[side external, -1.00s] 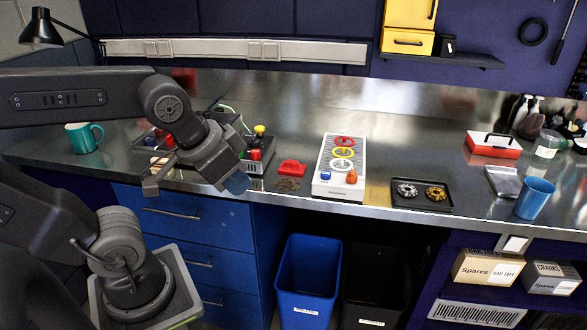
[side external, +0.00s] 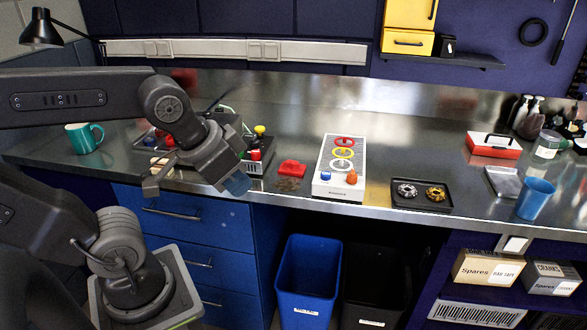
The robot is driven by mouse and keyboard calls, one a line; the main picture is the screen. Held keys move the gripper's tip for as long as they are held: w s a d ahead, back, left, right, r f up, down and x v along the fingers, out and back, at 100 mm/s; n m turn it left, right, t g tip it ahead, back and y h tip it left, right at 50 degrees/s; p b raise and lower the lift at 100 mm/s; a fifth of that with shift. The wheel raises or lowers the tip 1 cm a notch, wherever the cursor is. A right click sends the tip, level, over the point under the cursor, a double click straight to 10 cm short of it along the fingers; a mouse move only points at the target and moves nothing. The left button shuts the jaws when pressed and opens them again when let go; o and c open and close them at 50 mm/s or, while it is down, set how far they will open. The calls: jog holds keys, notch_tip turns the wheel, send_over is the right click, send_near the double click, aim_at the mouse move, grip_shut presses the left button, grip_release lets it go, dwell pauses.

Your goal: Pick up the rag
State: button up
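The rag appears to be the small red crumpled cloth (side external: 292,168) on the metal bench, left of the white-and-grey board with rings. A brown smudge (side external: 287,184) marks the bench just in front of it. My gripper (side external: 196,188) is at the bench's front edge, left of the red cloth and apart from it. Its two fingers are spread wide, one grey and one with a bluish tip, and I see nothing held between them.
The board (side external: 341,188) carries coloured rings and a blue and an orange piece. A black tray (side external: 421,207) holds two ring-shaped parts. A teal mug (side external: 84,137) stands left, a blue cup (side external: 534,198) right. Blue (side external: 307,283) and black (side external: 372,290) bins stand below.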

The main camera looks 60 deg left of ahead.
jog(key=o, duration=1.7)
jog(key=n+g+y, duration=0.2)
jog(key=n+y, duration=0.1)
jog(key=n, duration=0.5)
send_over(292, 162)
jog(key=f, duration=0.7)
jog(key=s+f, duration=0.1)
jog(key=f, duration=0.3)
jog(key=shift+d+f, duration=0.2)
jog(key=shift+d, duration=0.05)
jog(key=shift+s+d+x, duration=0.15)
jog(key=shift+x, duration=1.25)
jog(key=shift+s+d+x, duration=0.15)
jog(key=shift+x, duration=1.3)
